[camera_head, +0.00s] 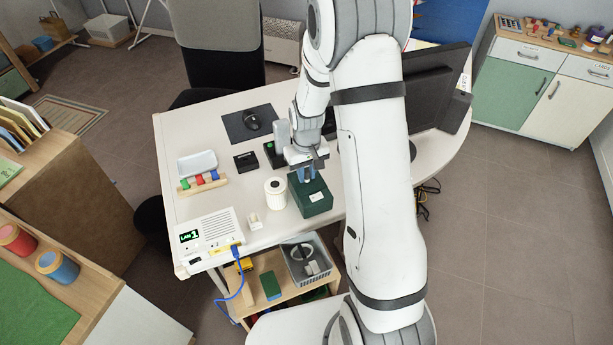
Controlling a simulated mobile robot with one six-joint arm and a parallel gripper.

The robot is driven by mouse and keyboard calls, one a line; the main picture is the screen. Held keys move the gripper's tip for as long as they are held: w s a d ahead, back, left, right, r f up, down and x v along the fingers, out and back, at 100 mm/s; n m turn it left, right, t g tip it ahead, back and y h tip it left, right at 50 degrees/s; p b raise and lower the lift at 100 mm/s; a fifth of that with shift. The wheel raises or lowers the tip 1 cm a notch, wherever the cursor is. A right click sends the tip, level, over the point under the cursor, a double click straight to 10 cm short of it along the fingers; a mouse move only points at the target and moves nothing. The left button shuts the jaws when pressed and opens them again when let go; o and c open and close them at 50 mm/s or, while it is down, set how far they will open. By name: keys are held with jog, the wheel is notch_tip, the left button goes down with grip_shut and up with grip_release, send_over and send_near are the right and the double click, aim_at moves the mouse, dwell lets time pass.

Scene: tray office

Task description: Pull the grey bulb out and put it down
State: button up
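My gripper (306,173) points down over a dark green box (318,203) with a small white label, on the white desk. Blue-grey parts show between the gripper and the top of the box. I cannot tell whether they are fingers or something held. No grey bulb can be made out clearly; the spot under the gripper is small and partly covered by my wrist. Whether the fingers are open or shut does not show.
On the desk (208,137), a white roll (275,192) stands just left of the box. A small black block (246,161), a white tray (197,163) and a labelled white device (208,233) lie further left. A monitor (437,85) stands right, behind my arm.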

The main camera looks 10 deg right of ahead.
aim_at(307, 171)
grip_shut()
jog(key=shift+r+p, duration=1.85)
jog(key=shift+r, duration=1.15)
